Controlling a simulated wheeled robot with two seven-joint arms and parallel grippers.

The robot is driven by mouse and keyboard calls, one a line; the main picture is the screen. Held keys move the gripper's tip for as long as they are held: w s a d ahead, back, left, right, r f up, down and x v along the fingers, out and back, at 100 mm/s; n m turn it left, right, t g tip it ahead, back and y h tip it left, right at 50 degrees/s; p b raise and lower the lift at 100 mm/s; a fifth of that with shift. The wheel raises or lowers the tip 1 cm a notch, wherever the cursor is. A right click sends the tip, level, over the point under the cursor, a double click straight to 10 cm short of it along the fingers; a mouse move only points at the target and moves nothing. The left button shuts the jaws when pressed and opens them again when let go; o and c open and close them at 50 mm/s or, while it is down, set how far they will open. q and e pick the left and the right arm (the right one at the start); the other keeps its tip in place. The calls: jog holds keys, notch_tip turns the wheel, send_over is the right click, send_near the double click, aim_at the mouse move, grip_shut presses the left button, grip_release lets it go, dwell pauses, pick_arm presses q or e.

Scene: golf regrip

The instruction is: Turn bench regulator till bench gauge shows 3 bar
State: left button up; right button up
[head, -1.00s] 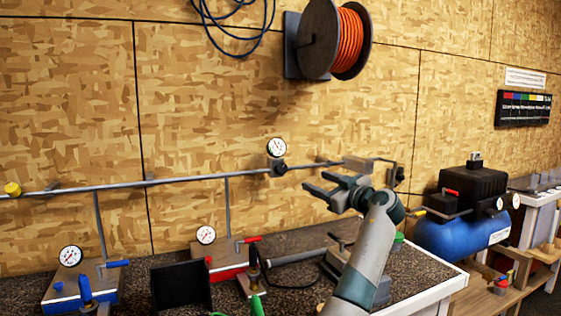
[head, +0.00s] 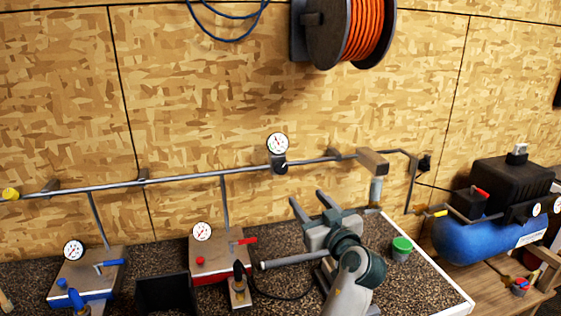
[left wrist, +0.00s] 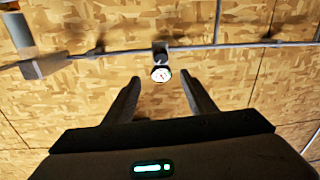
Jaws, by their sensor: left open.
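The bench gauge (head: 277,143) is a small round white dial on the wall pipe. Its needle is too small to read. The bench regulator (head: 280,167) is a dark knob and body on the pipe just below the dial. My left gripper (head: 309,199) is open and empty, below and right of the regulator and apart from it, fingers pointing up toward the wall. In the left wrist view, which looks upside down, the gauge (left wrist: 160,73) shows between and beyond the two fingertips, with the regulator (left wrist: 160,50) beside it. My right gripper is not in view.
A metal pipe (head: 185,181) runs along the wall, with a filter block (head: 372,163) at right. A blue station (head: 85,280) and a red station (head: 219,260), each with a gauge, stand on the bench. A green-capped jar (head: 401,250) stands right of my arm. A blue compressor (head: 470,238) is farther right.

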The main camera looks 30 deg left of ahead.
pick_arm(q)
jog(key=shift+s, duration=0.25)
jog(key=shift+w+a, duration=0.1)
jog(key=p, duration=0.8)
send_near(283, 170)
jog(key=x, duration=0.7)
jog(key=shift+a+r, duration=0.1)
jog(key=shift+r, duration=0.05)
jog(key=shift+w+a, duration=0.4)
jog(key=shift+a, duration=0.1)
jog(key=shift+f, duration=0.2)
jog(key=c, duration=1)
